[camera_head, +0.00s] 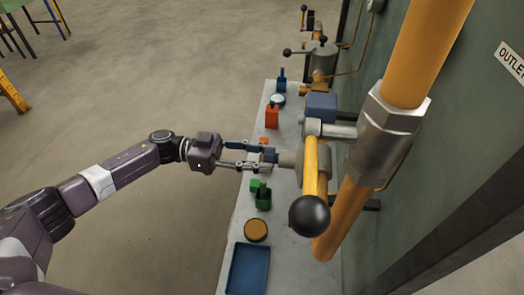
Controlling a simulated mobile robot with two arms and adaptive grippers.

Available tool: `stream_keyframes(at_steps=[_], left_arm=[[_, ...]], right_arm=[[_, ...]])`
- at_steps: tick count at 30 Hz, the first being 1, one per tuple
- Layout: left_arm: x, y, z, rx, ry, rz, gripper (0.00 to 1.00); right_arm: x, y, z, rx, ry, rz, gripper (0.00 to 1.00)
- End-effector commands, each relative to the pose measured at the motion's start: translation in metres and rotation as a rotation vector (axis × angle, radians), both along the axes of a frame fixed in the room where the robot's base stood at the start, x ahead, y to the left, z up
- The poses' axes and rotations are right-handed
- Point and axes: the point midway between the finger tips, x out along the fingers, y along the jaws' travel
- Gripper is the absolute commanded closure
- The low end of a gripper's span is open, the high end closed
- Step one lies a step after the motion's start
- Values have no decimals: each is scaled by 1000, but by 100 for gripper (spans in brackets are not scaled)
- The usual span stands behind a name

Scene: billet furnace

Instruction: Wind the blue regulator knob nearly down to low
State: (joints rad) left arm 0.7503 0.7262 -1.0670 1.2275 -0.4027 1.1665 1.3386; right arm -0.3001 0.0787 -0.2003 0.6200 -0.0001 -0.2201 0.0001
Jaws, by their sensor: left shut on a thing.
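The blue regulator knob (269,155) shows as a small dark blue piece at the end of a pale metal stem (287,159) that sticks out left from the valve body. My left gripper (262,156) reaches in from the left and is shut on the knob, with a finger on each side. The fingers hide part of the knob, and no pointer or low mark can be read. My right gripper is not in view.
A yellow lever with a black ball (309,215) hangs close right of the knob. A thick orange pipe (343,215) runs behind it. Open floor lies left.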

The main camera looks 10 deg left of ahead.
Motion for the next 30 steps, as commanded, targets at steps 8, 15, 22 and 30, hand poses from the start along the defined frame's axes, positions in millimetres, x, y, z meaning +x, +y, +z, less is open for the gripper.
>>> stream_keyframes(at_steps=[8,15,22,30], left_arm=[[-2,0,2,4,264,0,90],[-2,0,1,4,492,1,90],[-3,0,1,4,707,1,90],[-4,0,0,4,919,1,90]], right_arm=[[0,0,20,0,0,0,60],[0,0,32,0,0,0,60],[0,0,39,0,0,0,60],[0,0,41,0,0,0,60]])
